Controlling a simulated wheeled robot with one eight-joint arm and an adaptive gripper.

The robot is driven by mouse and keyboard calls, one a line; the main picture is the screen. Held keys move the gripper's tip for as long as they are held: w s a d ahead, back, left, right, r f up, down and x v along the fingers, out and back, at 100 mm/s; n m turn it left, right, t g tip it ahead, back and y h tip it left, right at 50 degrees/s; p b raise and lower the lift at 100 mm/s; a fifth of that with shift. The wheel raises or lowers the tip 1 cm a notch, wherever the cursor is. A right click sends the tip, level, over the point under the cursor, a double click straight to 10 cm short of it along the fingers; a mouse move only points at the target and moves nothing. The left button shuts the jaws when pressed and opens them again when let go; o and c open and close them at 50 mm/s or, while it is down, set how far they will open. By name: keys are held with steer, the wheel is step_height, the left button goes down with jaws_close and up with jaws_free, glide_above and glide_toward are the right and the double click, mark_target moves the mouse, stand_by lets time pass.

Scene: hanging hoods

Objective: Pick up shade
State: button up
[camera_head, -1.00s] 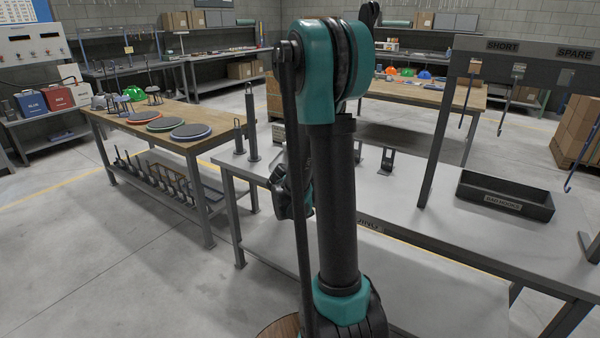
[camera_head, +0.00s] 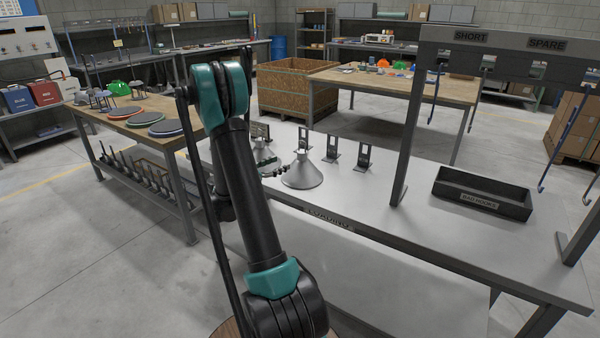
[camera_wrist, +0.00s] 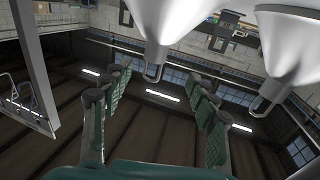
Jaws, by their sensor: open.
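Another shade (camera_wrist: 297,45) is to the right.
Two dark upright stands (camera_head: 332,149) are right of the shades. A black bin (camera_head: 482,196) sits further right, beside a rack post (camera_head: 406,130) under a beam with hanging hooks. A wooden table (camera_head: 140,118) holds coloured discs at left.

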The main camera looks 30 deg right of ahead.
mark_target(298, 156)
steer(key=d, duration=0.6)
steer(key=shift+w+d, duration=0.35)
steer(key=shift+w, duration=0.05)
steer(key=d, duration=0.5)
steer(key=shift+d, duration=0.1)
steer(key=shift+r, duration=0.1)
jaws_close()
